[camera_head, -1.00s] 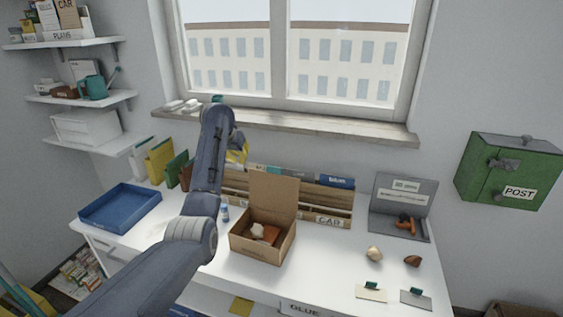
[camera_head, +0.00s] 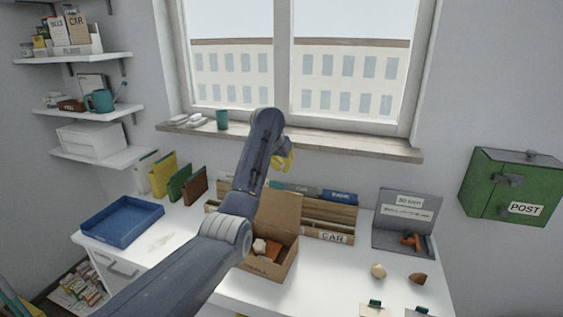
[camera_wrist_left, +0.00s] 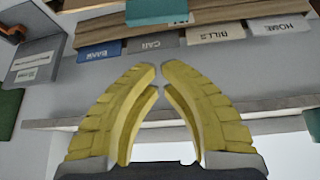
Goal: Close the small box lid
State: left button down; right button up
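The small brown cardboard box (camera_head: 285,267) stands on the white desk in the head view. Its lid (camera_head: 284,210) stands up at the back, open. A pale lump and a reddish-brown item show inside. My left arm crosses in front of the box's left side and hides part of it. My left gripper (camera_head: 284,161) has yellow fingers and is above and behind the lid, near the window sill. In the left wrist view my left gripper (camera_wrist_left: 159,72) has its fingertips nearly meeting, with nothing between them. My right gripper is not in view.
A file rack (camera_head: 335,212) stands behind the box; its labels appear upside down in the wrist view. A blue tray (camera_head: 123,222) lies at left. A grey case (camera_head: 405,222) and two stones are at right. A teal cup (camera_head: 222,119) stands on the sill.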

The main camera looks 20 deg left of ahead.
pick_arm(q)
jog(key=shift+s+a+f, duration=0.1)
jog(key=shift+s+f, duration=0.3)
jog(key=shift+f, duration=0.5)
jog(key=shift+s+f, duration=0.35)
jog(key=shift+f, duration=0.5)
